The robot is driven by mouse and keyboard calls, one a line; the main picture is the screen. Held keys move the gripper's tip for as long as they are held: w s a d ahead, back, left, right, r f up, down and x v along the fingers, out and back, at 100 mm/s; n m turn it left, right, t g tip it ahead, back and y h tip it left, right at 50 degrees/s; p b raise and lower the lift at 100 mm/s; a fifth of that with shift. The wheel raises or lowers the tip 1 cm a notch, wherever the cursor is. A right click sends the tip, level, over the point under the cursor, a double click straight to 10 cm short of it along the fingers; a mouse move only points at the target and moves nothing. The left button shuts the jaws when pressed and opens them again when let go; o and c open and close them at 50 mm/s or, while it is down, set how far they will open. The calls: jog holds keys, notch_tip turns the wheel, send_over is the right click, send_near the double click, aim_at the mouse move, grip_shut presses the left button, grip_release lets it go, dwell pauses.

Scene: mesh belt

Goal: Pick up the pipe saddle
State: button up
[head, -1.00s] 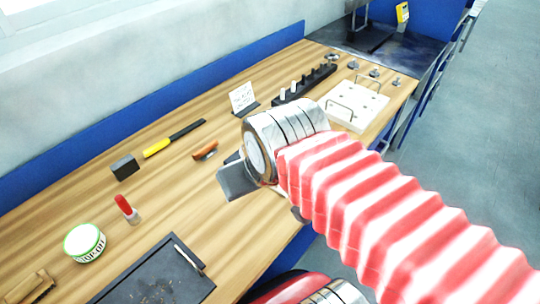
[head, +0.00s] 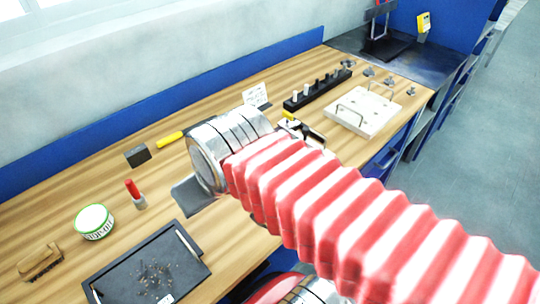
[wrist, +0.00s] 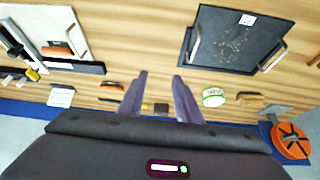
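No piece is plainly marked as the pipe saddle. Several small grey metal pieces (head: 388,81) stand near the far right of the bench, past the white board, too small to tell apart. My gripper (wrist: 160,75) is open and empty in the wrist view, its two dark fingers apart above the wooden bench. In the head view one gripper finger (head: 193,196) shows below the silver wrist, over the bench between the black tray and the rear tools. The grey pieces are well away from my gripper.
A white board (head: 346,116) with wire handles and a black peg rack (head: 300,100) stand beyond my arm. A black tray (head: 120,272), white-green tin (head: 94,222), red marker (head: 134,192), brush (head: 40,262) and dark block (head: 138,156) are nearer.

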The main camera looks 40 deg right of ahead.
jog(key=shift+o, duration=0.5)
jog(key=shift+a, duration=0.2)
jog(key=shift+o, duration=0.4)
jog(key=shift+w+d+r, duration=0.15)
jog(key=shift+w+d, duration=0.15)
jog(key=shift+d, duration=0.05)
jog(key=w+d+m+g, duration=0.1)
jog(key=w+d+m, duration=0.2)
jog(key=d+m, duration=0.5)
jog(key=w+d+m+g, duration=0.2)
jog(key=d+m, duration=0.7)
jog(key=d, duration=1)
jog(key=shift+w+d+f, duration=0.35)
jog(key=shift+w+d, duration=0.05)
jog(key=shift+w, duration=0.05)
jog(key=shift+x, duration=4.3)
jog(key=shift+s+a, duration=0.1)
